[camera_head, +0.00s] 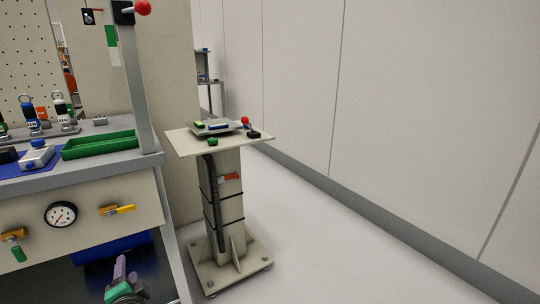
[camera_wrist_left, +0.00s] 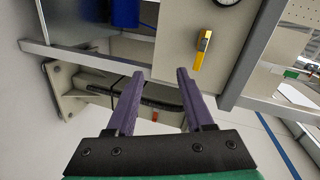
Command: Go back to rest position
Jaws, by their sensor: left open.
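My left gripper (camera_head: 119,270) shows at the bottom left of the head view, low in front of the workbench. In the left wrist view its two purple fingers (camera_wrist_left: 157,92) stand wide apart with nothing between them. It is open and empty. My right gripper is in neither view. A pedestal (camera_head: 225,200) with a flat square top stands right of the bench, and its column (camera_wrist_left: 105,90) shows sideways beyond the fingers in the left wrist view. A small tray-like device (camera_head: 217,128) with a red ball knob (camera_head: 245,120) and a green button (camera_head: 213,142) sits on the pedestal.
The yellow handle (camera_wrist_left: 202,49) is close ahead in the wrist view. A blue bin (camera_head: 110,246) is under the bench. The floor (camera_head: 330,240) at right is clear.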

